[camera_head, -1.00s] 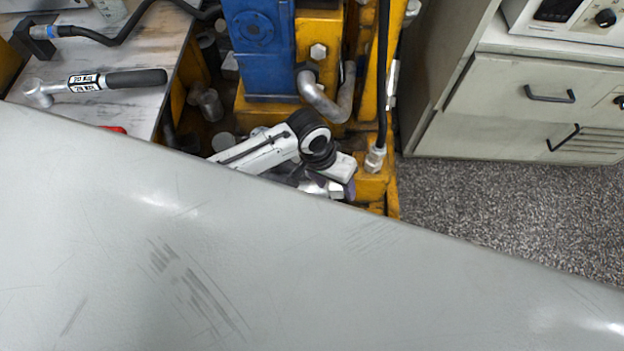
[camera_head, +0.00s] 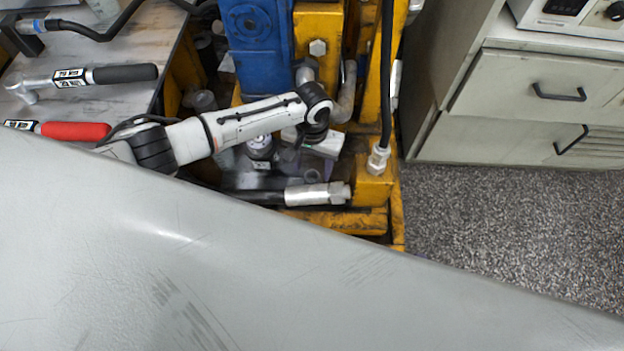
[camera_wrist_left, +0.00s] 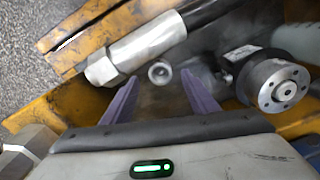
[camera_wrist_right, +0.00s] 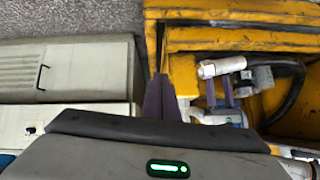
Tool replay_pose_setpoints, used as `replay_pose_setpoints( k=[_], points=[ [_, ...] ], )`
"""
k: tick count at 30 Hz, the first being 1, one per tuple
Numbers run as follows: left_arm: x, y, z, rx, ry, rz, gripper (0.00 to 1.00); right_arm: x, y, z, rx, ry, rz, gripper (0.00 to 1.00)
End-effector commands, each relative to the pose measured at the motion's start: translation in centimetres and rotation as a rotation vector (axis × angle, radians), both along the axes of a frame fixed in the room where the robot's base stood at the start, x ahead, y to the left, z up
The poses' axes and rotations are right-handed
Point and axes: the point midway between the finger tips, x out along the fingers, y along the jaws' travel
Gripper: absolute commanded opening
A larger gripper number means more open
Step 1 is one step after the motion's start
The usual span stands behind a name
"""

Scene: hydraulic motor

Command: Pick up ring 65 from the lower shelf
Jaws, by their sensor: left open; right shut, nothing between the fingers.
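A small round metal ring (camera_wrist_left: 159,73) lies on the dark shelf floor in the left wrist view; no number is readable. A small grey round piece in the head view (camera_head: 312,176) appears to be the same ring. My left gripper (camera_wrist_left: 160,80) is open, its two purple fingers apart on either side of the ring in the picture. I cannot tell the height gap.
A silver-ended hose fitting (camera_wrist_left: 148,42) lies close beside the ring, with a round metal flange part (camera_wrist_left: 277,84) on the other side. Yellow frame beams (camera_head: 345,220) edge the shelf. A blue block (camera_head: 253,50) stands behind. A grey scuffed surface fills the lower head view.

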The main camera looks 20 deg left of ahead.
Motion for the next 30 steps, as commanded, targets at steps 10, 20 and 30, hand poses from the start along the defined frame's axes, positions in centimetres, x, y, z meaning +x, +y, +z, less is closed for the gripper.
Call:
replay_pose_setpoints(
  k=[10, 20, 30],
  points=[
    [0.1, 0.0, -3.1, -0.001, -0.001, -0.002, 0.54, 0.0, 0.4, -0.3, 0.027, -0.015, -0.014, 0.00],
    [0.1, 0.1, -3.0, 0.000, 0.000, -0.002, 0.22, -0.2, 0.4, -0.3, 0.028, -0.011, -0.013, 0.00],
    [0.1, 0.0, -3.0, -0.001, -0.001, -0.001, 0.04, -0.1, 0.4, -0.5, 0.025, -0.008, -0.012, 0.00]
  ],
)
